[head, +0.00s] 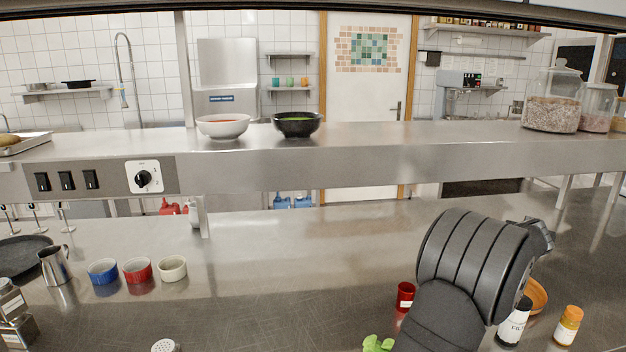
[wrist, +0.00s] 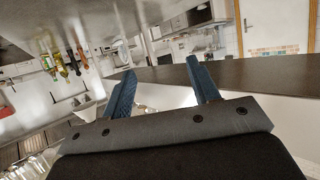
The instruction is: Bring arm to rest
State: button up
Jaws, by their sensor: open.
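My gripper shows in the wrist view (wrist: 164,88) with its two blue fingers spread apart and nothing between them. In the head view my dark arm rises from the bottom right, and its end (head: 541,236) points to the right, over the right part of the steel counter (head: 330,240). The fingers cannot be made out in the head view. The wrist view is tilted, with the room at an angle beyond the fingers.
Blue (head: 103,271), red (head: 138,270) and cream (head: 173,268) ramekins stand left. A steel shelf (head: 400,160) overhangs. The middle counter is clear.

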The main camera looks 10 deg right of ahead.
jog(key=v, duration=0.8)
jog(key=x, duration=0.8)
jog(key=f+x, duration=0.1)
jog(key=x, duration=0.4)
jog(key=shift+s+a, duration=0.1)
jog(key=shift+a, duration=0.05)
jog(key=s+d+r, duration=0.1)
jog(key=s+r, duration=1.1)
jog(key=a+f+m+g+h, duration=0.1)
jog(key=a+f+m, duration=0.1)
jog(key=a+f, duration=0.5)
jog(key=s+a, duration=0.1)
jog(key=a, duration=0.5)
jog(key=shift+a+g+h, duration=0.2)
jog(key=shift+g+h, duration=0.2)
jog(key=shift+f, duration=0.1)
